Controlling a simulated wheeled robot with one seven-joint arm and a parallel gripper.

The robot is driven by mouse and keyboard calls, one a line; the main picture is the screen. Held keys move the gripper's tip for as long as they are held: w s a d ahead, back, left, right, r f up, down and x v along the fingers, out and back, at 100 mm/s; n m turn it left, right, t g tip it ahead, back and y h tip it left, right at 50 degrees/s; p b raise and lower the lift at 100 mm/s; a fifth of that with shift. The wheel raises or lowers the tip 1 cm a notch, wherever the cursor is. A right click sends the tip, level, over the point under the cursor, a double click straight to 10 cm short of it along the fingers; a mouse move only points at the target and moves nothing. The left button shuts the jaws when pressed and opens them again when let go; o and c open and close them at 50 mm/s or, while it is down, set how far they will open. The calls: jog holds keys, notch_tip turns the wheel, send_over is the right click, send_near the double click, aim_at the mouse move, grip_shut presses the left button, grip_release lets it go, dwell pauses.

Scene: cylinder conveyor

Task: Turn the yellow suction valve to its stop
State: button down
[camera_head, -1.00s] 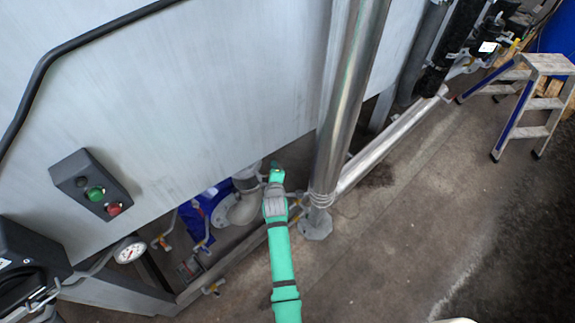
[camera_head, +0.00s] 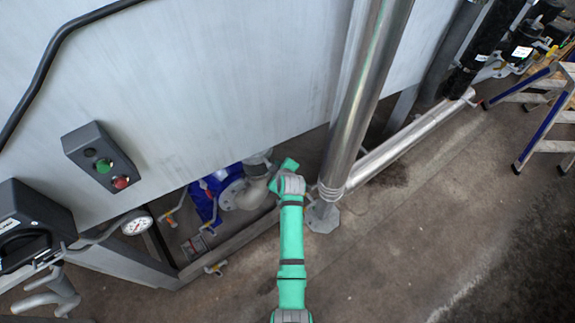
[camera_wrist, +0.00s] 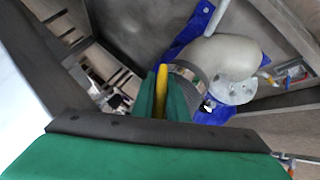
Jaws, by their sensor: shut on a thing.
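In the wrist view the yellow suction valve handle (camera_wrist: 161,92) stands as a narrow yellow strip between the green fingers of my gripper (camera_wrist: 162,97). The fingers are shut on it. The valve body is mostly hidden by the fingers; a grey ribbed pipe collar (camera_wrist: 187,72) shows just right of them. In the head view my green arm reaches down to the pipe elbow (camera_head: 257,190) under the grey tank. My fingers and the handle are hidden there behind the wrist. The elbow and its round flange (camera_wrist: 236,88) also show in the wrist view.
A steel column (camera_head: 360,110) stands close to the right of my arm. A frame rail (camera_head: 232,248) runs below the pipe. A control box (camera_head: 100,157), a gauge (camera_head: 136,223) and smaller yellow-handled valves (camera_head: 215,267) are at left. Open floor lies at right, with a stepladder (camera_head: 548,120).

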jog(key=shift+s+f, duration=0.1)
jog(key=shift+f, duration=0.05)
dwell(0.3)
jog(key=c, duration=1.8)
grip_release()
jog(key=shift+o, duration=0.2)
jog(key=v, duration=1.1)
